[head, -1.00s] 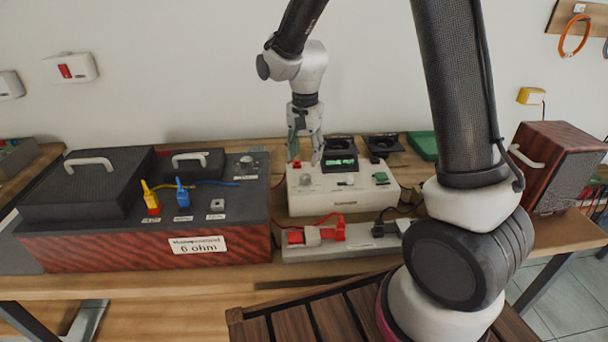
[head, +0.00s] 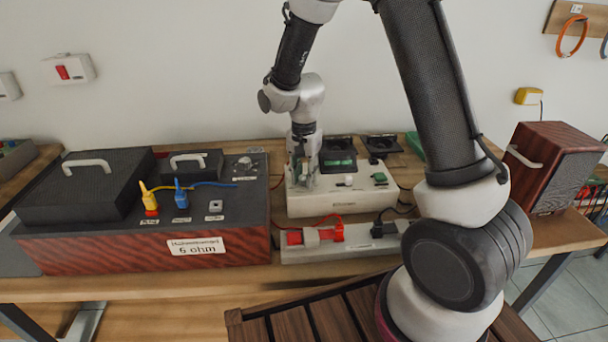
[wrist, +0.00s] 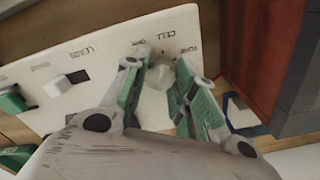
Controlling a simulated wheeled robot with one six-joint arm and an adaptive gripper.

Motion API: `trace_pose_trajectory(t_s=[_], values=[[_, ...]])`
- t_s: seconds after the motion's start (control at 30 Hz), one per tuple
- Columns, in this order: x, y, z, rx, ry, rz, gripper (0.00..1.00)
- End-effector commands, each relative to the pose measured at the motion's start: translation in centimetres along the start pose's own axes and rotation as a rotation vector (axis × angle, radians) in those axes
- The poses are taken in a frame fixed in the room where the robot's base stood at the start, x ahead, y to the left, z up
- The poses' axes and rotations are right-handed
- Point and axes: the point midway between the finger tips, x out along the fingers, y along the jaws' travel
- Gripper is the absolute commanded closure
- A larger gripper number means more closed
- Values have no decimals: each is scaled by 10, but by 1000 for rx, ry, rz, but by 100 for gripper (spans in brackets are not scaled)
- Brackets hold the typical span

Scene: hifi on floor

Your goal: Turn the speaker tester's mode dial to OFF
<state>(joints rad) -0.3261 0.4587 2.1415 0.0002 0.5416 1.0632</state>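The speaker tester (head: 345,205) is a white box on the bench, with a small green-lit display (head: 340,163) at its back. My gripper (head: 303,182) points down over the left part of its panel. In the wrist view the round, pale mode dial (wrist: 160,76) stands between the two green-padded fingertips of my gripper (wrist: 161,68). The fingers are apart, one on each side of the dial; firm contact is not clear. Printed labels surround the dial, one reading like CELL, but its pointer cannot be read. In the head view the gripper hides the dial.
A red-sided load box (head: 120,250) with yellow and blue plugs stands close to the left. A grey strip with a red clamp (head: 325,235) lies in front of the tester. A wooden speaker (head: 550,165) stands at the right. A white switch (wrist: 65,82) is on the tester panel.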

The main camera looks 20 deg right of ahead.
Motion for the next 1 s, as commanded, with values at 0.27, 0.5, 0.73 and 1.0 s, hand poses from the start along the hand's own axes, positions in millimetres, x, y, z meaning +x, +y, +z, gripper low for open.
trace_pose_trajectory(t_s=[0.27, 0.5, 0.73, 1.0], values=[[0, 0, 0, -9, 0, 0, 97], [0, 0, 0, -87, 1, -1, 97], [0, 0, 0, -260, 1, -1, 97], [0, -1, 0, -516, 1, -1, 97]])
